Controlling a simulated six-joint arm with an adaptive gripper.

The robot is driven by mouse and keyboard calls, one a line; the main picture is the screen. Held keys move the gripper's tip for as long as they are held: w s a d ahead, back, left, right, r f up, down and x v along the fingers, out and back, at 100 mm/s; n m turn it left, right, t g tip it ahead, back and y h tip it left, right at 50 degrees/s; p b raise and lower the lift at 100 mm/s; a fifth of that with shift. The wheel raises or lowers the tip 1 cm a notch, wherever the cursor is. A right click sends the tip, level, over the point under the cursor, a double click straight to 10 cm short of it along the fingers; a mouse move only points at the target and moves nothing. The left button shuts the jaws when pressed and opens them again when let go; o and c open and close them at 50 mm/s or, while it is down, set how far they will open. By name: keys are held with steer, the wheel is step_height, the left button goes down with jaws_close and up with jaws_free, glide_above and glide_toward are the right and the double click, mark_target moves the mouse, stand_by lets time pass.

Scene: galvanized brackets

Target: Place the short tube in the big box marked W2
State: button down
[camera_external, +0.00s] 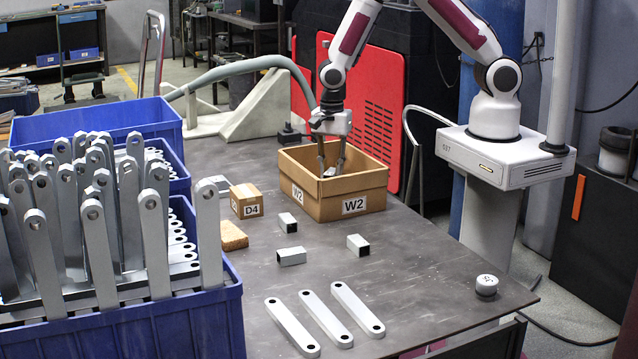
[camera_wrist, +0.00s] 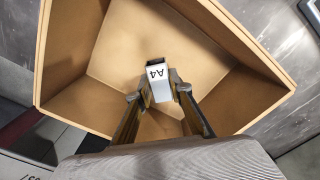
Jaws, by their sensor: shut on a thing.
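The big cardboard box marked W2 (camera_external: 340,206) stands open on the table below my arm. My gripper (camera_external: 331,168) points down into it, with the fingertips inside the walls. The gripper is shut on a short tube (camera_wrist: 158,80), a light grey piece marked A4, seen between the fingertips in the wrist view. The tube is inside the box's outline, above the bare cardboard floor (camera_wrist: 160,125); I cannot tell whether it touches the floor. In the external view the front wall and fingers partly hide it. No other thing shows inside the box.
Three other short tubes (camera_external: 291,256) lie in front of the box. Three long flat brackets (camera_external: 325,318) lie nearer. A small D4 box (camera_external: 246,201) and a tan block (camera_external: 232,236) stand left. Blue bins (camera_external: 170,325) hold brackets.

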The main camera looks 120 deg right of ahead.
mark_target(331, 171)
steer(key=shift+f, duration=0.25)
steer(key=shift+f, duration=0.1)
steer(key=shift+f, duration=1.75)
steer(key=shift+f, duration=0.1)
steer(key=c, duration=1.8)
jaws_free()
steer(key=shift+r, duration=6.1)
